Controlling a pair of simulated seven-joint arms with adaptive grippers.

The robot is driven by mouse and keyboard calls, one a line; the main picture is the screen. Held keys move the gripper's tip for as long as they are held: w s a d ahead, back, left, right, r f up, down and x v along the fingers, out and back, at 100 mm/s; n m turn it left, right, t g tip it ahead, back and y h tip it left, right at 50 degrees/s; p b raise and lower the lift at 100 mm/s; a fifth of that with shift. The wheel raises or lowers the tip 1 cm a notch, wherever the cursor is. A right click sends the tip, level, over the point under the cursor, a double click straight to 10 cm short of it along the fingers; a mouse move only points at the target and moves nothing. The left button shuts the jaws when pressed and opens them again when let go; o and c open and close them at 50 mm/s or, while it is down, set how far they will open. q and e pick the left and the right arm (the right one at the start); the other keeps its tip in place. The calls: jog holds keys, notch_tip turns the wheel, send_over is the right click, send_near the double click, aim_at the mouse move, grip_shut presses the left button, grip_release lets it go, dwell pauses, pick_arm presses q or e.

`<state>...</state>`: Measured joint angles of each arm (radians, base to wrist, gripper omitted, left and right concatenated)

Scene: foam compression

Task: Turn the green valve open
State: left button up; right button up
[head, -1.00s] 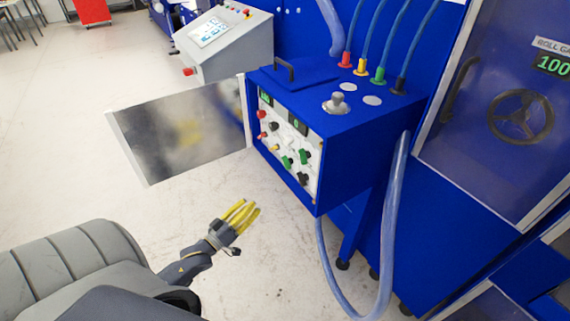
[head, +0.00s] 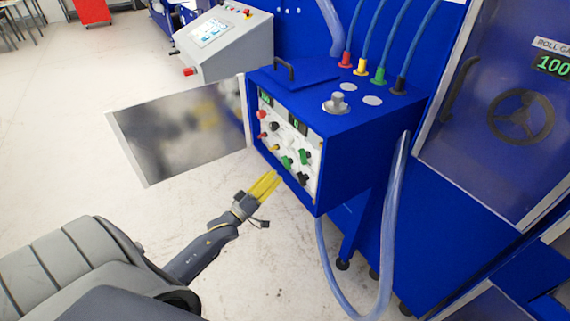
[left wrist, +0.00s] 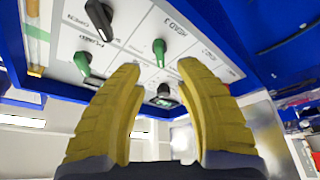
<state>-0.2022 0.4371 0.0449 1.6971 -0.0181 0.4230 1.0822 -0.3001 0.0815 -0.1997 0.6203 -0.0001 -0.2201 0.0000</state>
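Two green handles show low on the panel, one at the left (head: 287,162) and one at the right (head: 304,157). My left gripper (head: 271,178) has yellow fingers just in front of the panel's lower edge, below the green handles. In the left wrist view my left gripper (left wrist: 158,68) is open and empty. One green handle (left wrist: 159,50) stands beyond the gap between the fingertips; another (left wrist: 83,63) is left of the fingers. My right gripper is out of view.
An open metal door (head: 180,130) sticks out left of the box. A clear hose (head: 392,220) hangs at the box's right. Black knobs (left wrist: 100,20) also stick out from the panel. The floor below the box's front is clear.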

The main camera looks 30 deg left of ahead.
aim_at(285, 161)
pick_arm(q)
jog(key=shift+x, duration=3.5)
grip_shut()
